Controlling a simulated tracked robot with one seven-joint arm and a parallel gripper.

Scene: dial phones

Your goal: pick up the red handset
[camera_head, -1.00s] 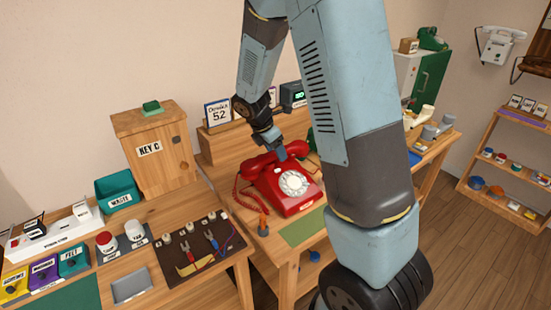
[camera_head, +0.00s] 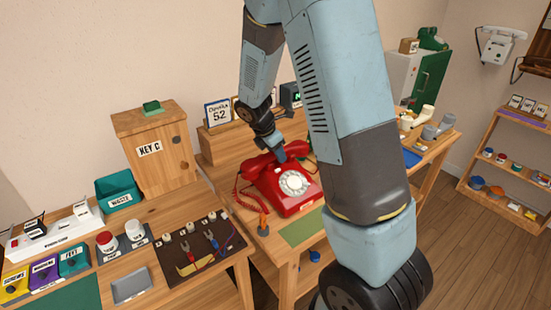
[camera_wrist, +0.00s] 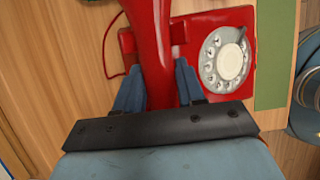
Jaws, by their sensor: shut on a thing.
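The red phone (camera_head: 288,199) with a white dial stands on the wooden bench. Its red handset (camera_head: 262,163) lies across the top of the phone in the head view, or very close above it; I cannot tell which. My gripper (camera_head: 282,155) reaches down onto the handset from behind. In the wrist view, the two blue fingers of my gripper (camera_wrist: 158,88) are on either side of the handset's bar (camera_wrist: 152,45) and shut on it. The phone body (camera_wrist: 208,22) shows beneath and to the right, with its dial (camera_wrist: 224,58). The part of the handset under my gripper is hidden.
A red coiled cord (camera_head: 240,197) hangs at the phone's left. A green mat (camera_head: 303,228) lies in front of the phone. A screwdriver with an orange handle (camera_head: 263,222) stands near the front left. A wooden key box (camera_head: 158,150) is to the left.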

